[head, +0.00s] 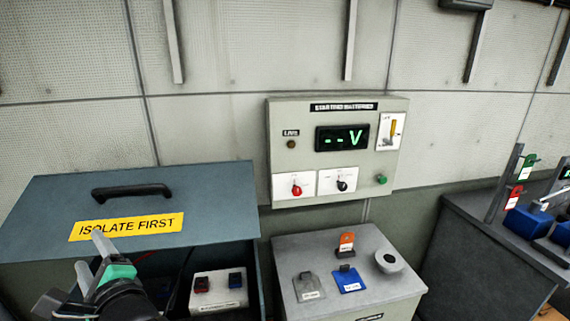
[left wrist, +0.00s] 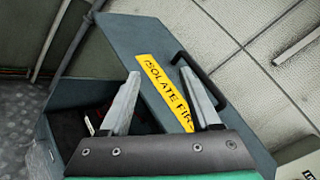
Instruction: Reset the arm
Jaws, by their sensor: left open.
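My left gripper (head: 88,258) is at the lower left of the head view, in front of the blue-grey box. In the left wrist view its two fingers (left wrist: 160,95) are spread apart with nothing between them. The box lid (head: 225,200) has a black handle (head: 131,192) and a yellow "ISOLATE FIRST" label (head: 126,227). The label also shows just beyond the fingers in the left wrist view (left wrist: 165,90). I cannot tell whether the fingers touch the box. My right gripper is not in view.
A wall panel (head: 285,160) shows a green "--V" display (head: 342,138). A dark bench (head: 480,245) with red and green tags stands at right.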

